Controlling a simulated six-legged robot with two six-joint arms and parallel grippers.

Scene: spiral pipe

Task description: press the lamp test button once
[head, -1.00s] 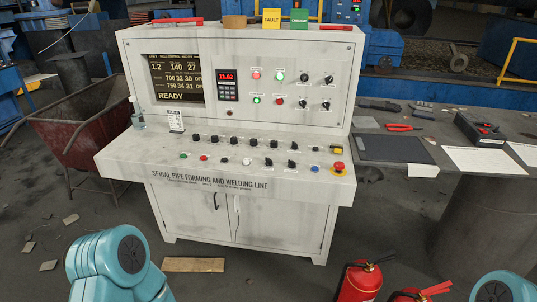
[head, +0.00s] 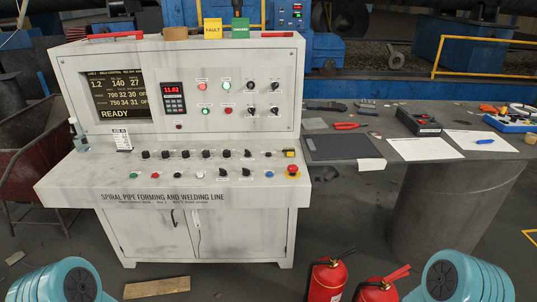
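The control console (head: 190,205) stands ahead of me, with a sloped desk of knobs and buttons. Its labels are too small to read, so I cannot tell which one is the lamp test button. The front row has a green button (head: 134,174), a red button (head: 155,175), a white button (head: 202,181), a blue button (head: 269,174) and a red mushroom button (head: 292,170) on yellow. The upright panel has lit red and green lamps or buttons and a screen (head: 119,94) reading READY. My teal arm parts show at both bottom corners; neither gripper is in view.
Right of the console is a dark table (head: 440,165) with a tablet (head: 342,147), papers and tools. Two red fire extinguishers (head: 326,280) stand on the floor in front. A wooden board (head: 157,288) lies on the floor. A reddish cart (head: 30,165) is at the left.

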